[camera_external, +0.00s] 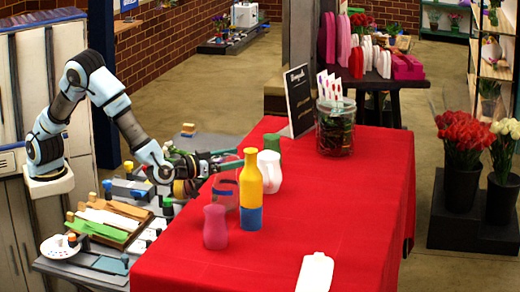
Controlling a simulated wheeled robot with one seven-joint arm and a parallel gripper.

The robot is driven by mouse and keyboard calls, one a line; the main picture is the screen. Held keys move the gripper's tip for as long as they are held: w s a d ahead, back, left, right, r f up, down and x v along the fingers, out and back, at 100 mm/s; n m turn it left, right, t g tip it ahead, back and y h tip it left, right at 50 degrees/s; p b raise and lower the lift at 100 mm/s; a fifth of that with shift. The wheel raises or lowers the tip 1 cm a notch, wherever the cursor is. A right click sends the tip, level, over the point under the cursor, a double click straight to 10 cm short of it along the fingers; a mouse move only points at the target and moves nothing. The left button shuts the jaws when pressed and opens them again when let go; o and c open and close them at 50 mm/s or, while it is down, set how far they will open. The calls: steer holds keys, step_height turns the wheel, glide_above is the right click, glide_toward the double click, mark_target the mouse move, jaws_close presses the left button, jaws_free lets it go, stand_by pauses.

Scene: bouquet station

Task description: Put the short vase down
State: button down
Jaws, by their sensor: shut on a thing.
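My gripper (228,160) reaches in from the left over the near left part of the red table. It is shut on a vase, seen small and partly covered. A short clear glass vase (224,192) with a bluish band shows just below the fingers and seems to be the held one; I cannot tell whether its base touches the cloth. A tall yellow and blue bottle (250,190) stands upright just right of the fingers and hides part of that area. A short pink vase (215,228) stands nearer the camera, apart from the gripper.
A white vase (270,172) and a green vessel (272,142) stand behind the bottle. A jar with tags (335,128) and a black sign (299,100) are at the back. A white flat piece (315,272) lies in front. The red table's (360,205) right side is clear.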

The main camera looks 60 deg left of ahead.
steer(key=shift+f, duration=0.1)
jaws_free()
steer(key=shift+s, duration=0.15)
steer(key=s+b, duration=0.3)
steer(key=s, duration=0.8)
steer(key=shift+s, duration=0.35)
